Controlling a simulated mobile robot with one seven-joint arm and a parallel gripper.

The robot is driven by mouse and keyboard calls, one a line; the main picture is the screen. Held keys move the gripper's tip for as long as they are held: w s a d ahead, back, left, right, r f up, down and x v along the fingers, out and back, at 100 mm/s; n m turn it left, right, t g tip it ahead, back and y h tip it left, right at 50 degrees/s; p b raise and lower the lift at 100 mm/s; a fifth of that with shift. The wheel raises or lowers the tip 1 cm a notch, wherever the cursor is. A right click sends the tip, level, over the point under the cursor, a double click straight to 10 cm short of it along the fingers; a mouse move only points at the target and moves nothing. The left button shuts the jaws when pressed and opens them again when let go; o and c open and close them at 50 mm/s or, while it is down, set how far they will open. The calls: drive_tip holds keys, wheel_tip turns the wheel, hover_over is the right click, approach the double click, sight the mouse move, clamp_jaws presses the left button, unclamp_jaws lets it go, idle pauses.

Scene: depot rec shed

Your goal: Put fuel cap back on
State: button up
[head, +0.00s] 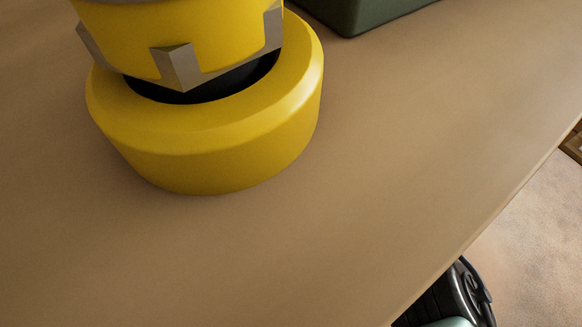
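A large yellow round object (215,150) stands on the brown tabletop in the head view. It has a wide ring-shaped base, a dark recess, and a yellow cylindrical upper part with grey angular brackets around it. Its top is cut off by the upper picture edge. I cannot tell whether this is the thing that takes the fuel cap. No separate fuel cap can be made out. My gripper is not in view.
The tabletop (400,150) is bare to the right of and below the yellow object. A dark green box-like thing (365,15) stands at the top, partly cut off. The table edge runs diagonally at lower right, with pale floor (535,245) beyond.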

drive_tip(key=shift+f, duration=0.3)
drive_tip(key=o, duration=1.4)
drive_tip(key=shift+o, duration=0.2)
